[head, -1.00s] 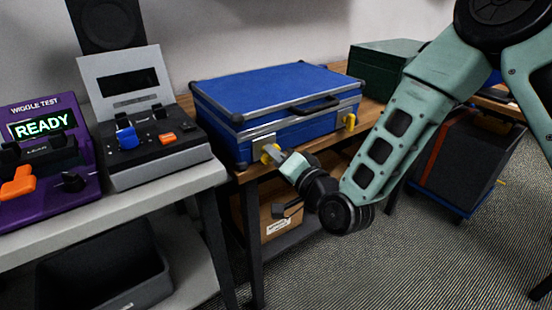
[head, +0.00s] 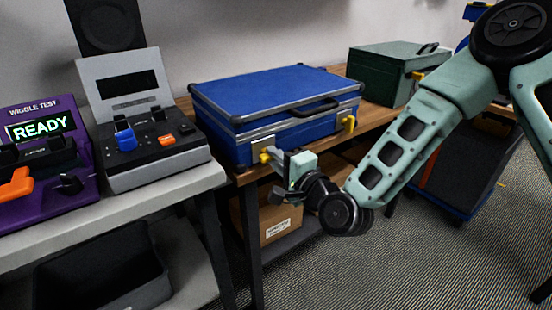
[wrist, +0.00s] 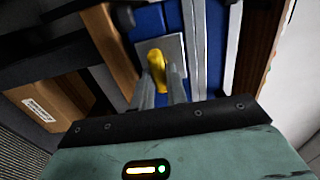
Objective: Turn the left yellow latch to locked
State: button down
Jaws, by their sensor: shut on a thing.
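The blue case (head: 275,95) lies closed on the wooden bench, its black handle facing front. The left yellow latch (head: 264,157) sits on a metal plate at the left of its front face. My gripper (head: 272,156) is shut on this latch, seen side-on. In the wrist view the latch (wrist: 157,70) stands between the two grey fingers (wrist: 161,84), on the pale plate. The fingers hide part of it, and I cannot tell its exact angle. The right yellow latch (head: 349,123) is free.
A grey console (head: 155,160) and a purple tester (head: 45,165) reading READY stand on the left table. A green case (head: 385,75) is behind right. A cardboard box (head: 275,215) sits on the shelf below the bench. Carpet is clear in front.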

dwell(0.4)
jog(key=c, duration=1.4)
grip_release()
jog(key=shift+s+d, duration=0.1)
jog(key=p+v, duration=1.3)
jog(key=v, duration=0.4)
jog(key=shift+p, duration=0.35)
jog(key=shift+s+d, duration=0.1)
